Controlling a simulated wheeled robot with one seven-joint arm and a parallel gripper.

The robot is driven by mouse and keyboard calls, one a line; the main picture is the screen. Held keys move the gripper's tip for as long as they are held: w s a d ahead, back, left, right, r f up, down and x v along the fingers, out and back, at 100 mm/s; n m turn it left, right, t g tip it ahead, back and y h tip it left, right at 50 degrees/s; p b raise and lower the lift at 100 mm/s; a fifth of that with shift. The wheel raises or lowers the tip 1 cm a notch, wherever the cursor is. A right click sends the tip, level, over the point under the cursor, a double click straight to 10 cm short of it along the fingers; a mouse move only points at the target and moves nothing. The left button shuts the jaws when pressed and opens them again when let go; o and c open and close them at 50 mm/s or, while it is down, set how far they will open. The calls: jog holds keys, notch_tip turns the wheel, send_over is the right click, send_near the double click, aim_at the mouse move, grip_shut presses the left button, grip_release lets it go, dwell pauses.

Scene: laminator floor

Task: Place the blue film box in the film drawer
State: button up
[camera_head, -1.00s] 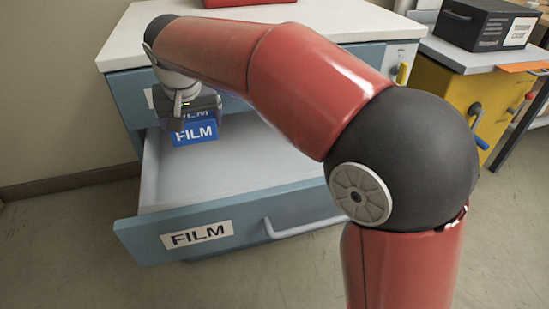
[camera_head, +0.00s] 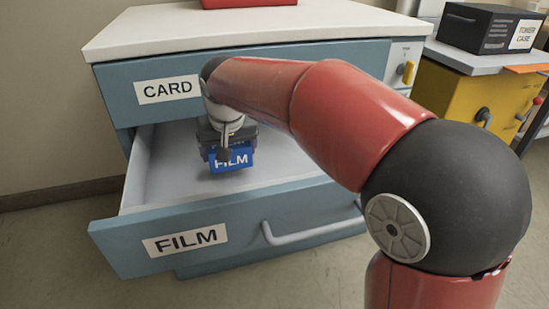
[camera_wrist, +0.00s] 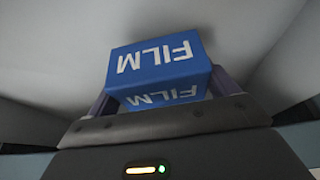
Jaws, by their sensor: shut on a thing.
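The blue film box (camera_head: 232,160), with white FILM lettering, is in my gripper (camera_head: 228,154). The box is inside the outline of the open film drawer (camera_head: 190,240), over its pale interior. In the wrist view the box (camera_wrist: 160,65) sits between the two fingers of my gripper (camera_wrist: 162,97), with pale drawer surfaces around it. I cannot tell whether the box touches the drawer floor. The drawer front carries a FILM label (camera_head: 185,240) and a grey handle. My arm hides part of the drawer's back right.
The closed card drawer (camera_head: 250,75) is just above, under a white cabinet top (camera_head: 230,30) with a red object (camera_head: 250,3) on it. A dark toner case (camera_head: 485,28) stands on a side table to the right, above a yellow unit (camera_head: 450,105).

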jog(key=w+d, duration=0.1)
jog(key=d, duration=0.2)
jog(key=w+d, duration=0.1)
jog(key=d, duration=0.5)
jog(key=shift+w+d+b, duration=0.25)
jog(key=shift+w+b, duration=0.1)
jog(key=shift+w, duration=0.05)
jog(key=f, duration=0.1)
jog(key=f+b, duration=0.1)
jog(key=f, duration=0.1)
jog(key=shift+d+f, duration=0.3)
jog(key=shift+d, duration=0.05)
jog(key=shift+r, duration=0.1)
jog(key=o, duration=1)
jog(key=shift+c, duration=0.2)
jog(key=shift+r, duration=0.15)
jog(key=p+v, duration=0.2)
jog(key=v, duration=0.9)
jog(key=shift+s+r, duration=0.2)
jog(key=shift+r, duration=0.1)
